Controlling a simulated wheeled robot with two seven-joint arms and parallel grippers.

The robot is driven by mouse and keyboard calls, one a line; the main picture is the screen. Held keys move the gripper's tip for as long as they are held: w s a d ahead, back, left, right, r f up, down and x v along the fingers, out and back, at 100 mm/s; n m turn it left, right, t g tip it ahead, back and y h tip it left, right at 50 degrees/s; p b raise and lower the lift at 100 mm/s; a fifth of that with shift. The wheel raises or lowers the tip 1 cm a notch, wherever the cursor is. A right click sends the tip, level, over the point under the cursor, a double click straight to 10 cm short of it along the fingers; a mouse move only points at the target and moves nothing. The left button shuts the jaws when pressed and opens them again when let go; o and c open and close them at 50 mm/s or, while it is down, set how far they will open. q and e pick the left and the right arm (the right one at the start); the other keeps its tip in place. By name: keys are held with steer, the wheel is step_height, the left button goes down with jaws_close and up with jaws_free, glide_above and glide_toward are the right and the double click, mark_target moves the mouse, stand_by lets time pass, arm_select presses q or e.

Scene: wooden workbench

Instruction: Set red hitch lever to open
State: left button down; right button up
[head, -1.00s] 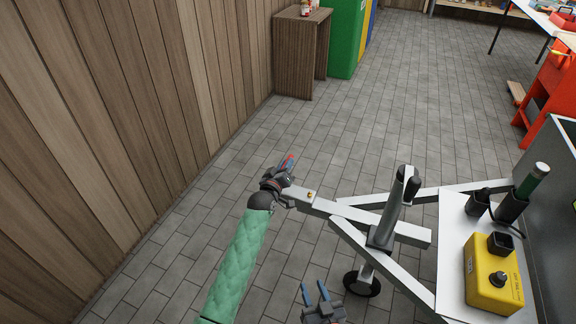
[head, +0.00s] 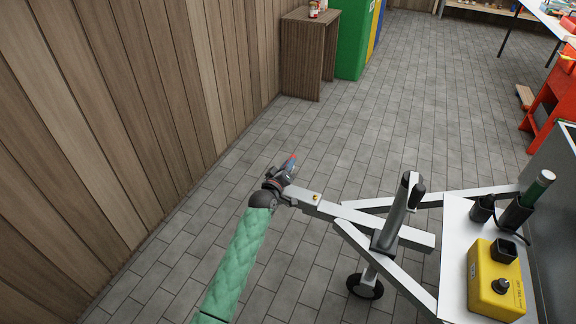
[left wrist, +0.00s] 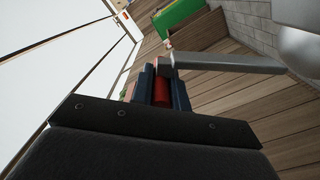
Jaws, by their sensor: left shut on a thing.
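The red hitch lever (left wrist: 161,92) shows in the left wrist view as a red grip between my two dark blue fingers. My left gripper (left wrist: 162,86) is shut on it. In the head view my left gripper (head: 286,169) is at the front end of the trailer's pale metal drawbar (head: 340,212), and a small red bit of the lever (head: 293,157) shows at the fingertips. The gripper hides most of the hitch head, so the lever's exact angle is hard to tell. My right gripper is out of view.
A jockey wheel post (head: 400,215) stands on the drawbar, with its wheel (head: 365,286) below. A yellow box (head: 495,280) sits on the white trailer plate (head: 455,240) at right. A wooden wall (head: 110,130) runs along the left.

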arm_select(q)
steer(key=shift+a, duration=0.15)
steer(key=c, duration=1.4)
jaws_free()
steer(key=shift+o, duration=0.2)
